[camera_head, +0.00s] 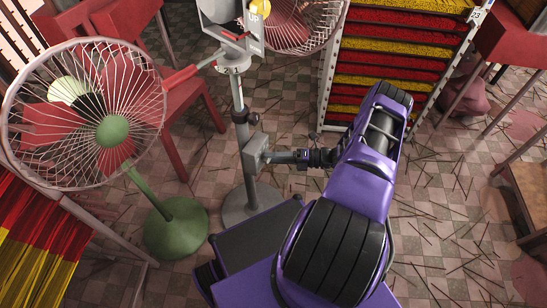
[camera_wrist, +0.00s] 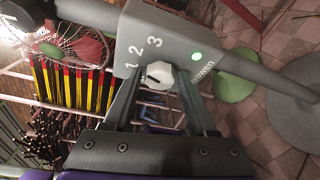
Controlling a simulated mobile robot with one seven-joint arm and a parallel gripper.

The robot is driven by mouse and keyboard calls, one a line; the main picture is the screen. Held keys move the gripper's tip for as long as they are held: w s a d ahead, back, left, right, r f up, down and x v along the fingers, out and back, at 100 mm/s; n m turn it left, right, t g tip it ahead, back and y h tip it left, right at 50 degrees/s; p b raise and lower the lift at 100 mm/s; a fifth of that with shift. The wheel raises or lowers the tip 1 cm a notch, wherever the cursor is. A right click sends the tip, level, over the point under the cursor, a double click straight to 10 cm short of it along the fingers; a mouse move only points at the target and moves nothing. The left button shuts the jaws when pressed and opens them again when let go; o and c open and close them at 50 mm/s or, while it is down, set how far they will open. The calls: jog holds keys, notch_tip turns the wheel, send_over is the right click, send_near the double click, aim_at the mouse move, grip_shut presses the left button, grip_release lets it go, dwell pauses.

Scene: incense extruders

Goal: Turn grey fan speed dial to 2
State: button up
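The grey fan's control box (camera_wrist: 172,32) fills the top of the wrist view, with numbers 1, 2 and 3 and a lit green light. Its pale dial (camera_wrist: 160,75) sits below the numbers; a dark mark on it faces left, near or below the 1. My gripper (camera_wrist: 159,84) is open, one finger on each side of the dial, with gaps visible; contact is not clear. In the head view the grey box (camera_head: 256,152) is on the fan's pole (camera_head: 240,105), and my gripper (camera_head: 284,157) reaches it from the right. The dial is hidden there.
A green-based fan with a pink cage (camera_head: 112,130) stands at left. Red chairs (camera_head: 190,110) are behind it. A rack of red and yellow incense (camera_head: 395,62) stands behind my arm. Sticks litter the checkered floor (camera_head: 440,215), which is otherwise fairly open at right.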

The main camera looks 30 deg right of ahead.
jog(key=shift+o, duration=1)
jog(key=v, duration=1.7)
jog(key=shift+d, duration=0.2)
jog(key=shift+s+a, duration=0.1)
